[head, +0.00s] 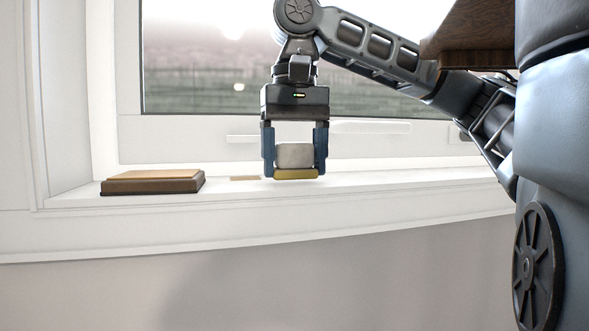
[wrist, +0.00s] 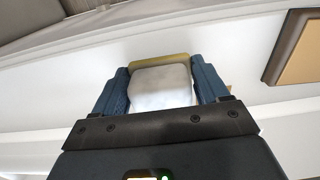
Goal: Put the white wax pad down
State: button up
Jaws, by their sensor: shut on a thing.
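The white wax pad (head: 295,156) is a pale block with a yellow layer (head: 296,174) along its underside. My gripper (head: 295,160) points down with its two blue fingers shut on the pad's sides. The pad hangs at about the height of the white window sill (head: 400,181); I cannot tell whether it touches the sill. In the wrist view the white pad (wrist: 161,87) fills the space between the fingers, with the yellow edge beyond it.
A brown wooden block with a lighter top (head: 153,181) lies on the sill to the left. A small flat tan piece (head: 245,178) lies between it and my gripper. The window frame (head: 220,140) rises behind. The sill to the right looks clear.

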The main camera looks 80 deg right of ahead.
jog(key=shift+f, duration=0.4)
jog(key=o, duration=1)
jog(key=shift+f+b, duration=0.15)
jog(key=shift+b, duration=0.15)
jog(key=r+p, duration=0.1)
jog(key=r, duration=0.3)
jog(key=r+p, duration=0.1)
jog(key=r, duration=0.3)
jog(key=shift+w+d+p, duration=0.1)
jog(key=shift+d+p, duration=0.1)
jog(key=shift+p, duration=0.2)
